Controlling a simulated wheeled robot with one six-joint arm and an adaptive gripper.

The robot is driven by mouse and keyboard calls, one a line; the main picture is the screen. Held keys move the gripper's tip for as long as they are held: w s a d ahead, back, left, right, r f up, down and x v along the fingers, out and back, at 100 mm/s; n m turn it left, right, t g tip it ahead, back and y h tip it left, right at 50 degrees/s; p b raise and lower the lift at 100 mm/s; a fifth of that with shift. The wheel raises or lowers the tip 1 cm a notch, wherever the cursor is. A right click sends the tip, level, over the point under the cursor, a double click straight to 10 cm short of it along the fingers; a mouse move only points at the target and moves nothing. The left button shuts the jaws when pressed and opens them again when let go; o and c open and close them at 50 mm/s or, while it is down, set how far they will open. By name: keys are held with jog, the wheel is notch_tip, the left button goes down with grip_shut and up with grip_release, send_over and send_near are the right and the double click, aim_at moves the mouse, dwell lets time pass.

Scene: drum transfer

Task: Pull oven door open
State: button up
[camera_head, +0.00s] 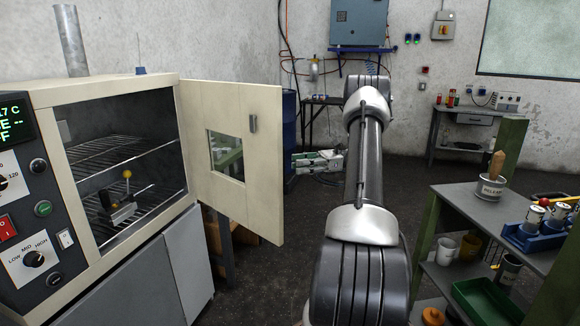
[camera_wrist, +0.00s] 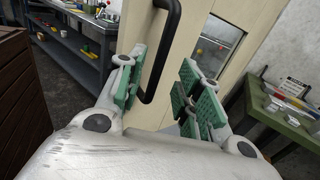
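The cream oven door (camera_head: 232,150) with its small window stands swung wide open from the oven (camera_head: 20,110), on the right of the oven's opening. The oven's inside shows wire racks and a small item with a yellow knob (camera_head: 126,174).
A green-framed table (camera_head: 470,205) with a pot and tray stands at the right. A blue drum (camera_head: 289,135) is behind the door. A bench (camera_head: 460,120) stands at the back wall. Dark floor (camera_head: 285,240) is clear between door and my arm.

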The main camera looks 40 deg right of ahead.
jog(key=shift+s+d, duration=0.2)
jog(key=shift+d, duration=0.3)
